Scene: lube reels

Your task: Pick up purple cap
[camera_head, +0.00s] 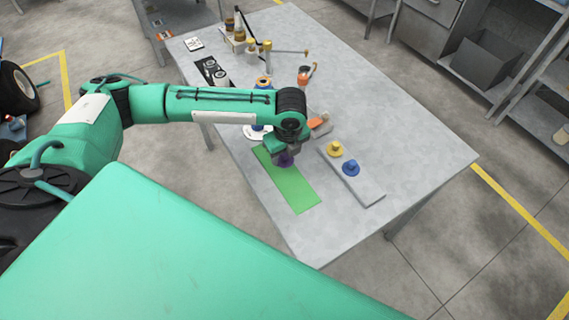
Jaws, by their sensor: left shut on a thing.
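The purple cap (286,160) shows just under my left gripper (284,152), over the upper part of the green mat (297,190). My left gripper is shut on the purple cap and hides part of it. I cannot tell whether the cap still touches the mat. My right gripper is not in view.
A grey block (369,188) right of the mat bears a yellow cap (335,149) and a blue cap (351,168). Bottles, a small rack (235,42) and an orange-handled tool (317,122) lie farther back. The table's (420,150) right side is clear.

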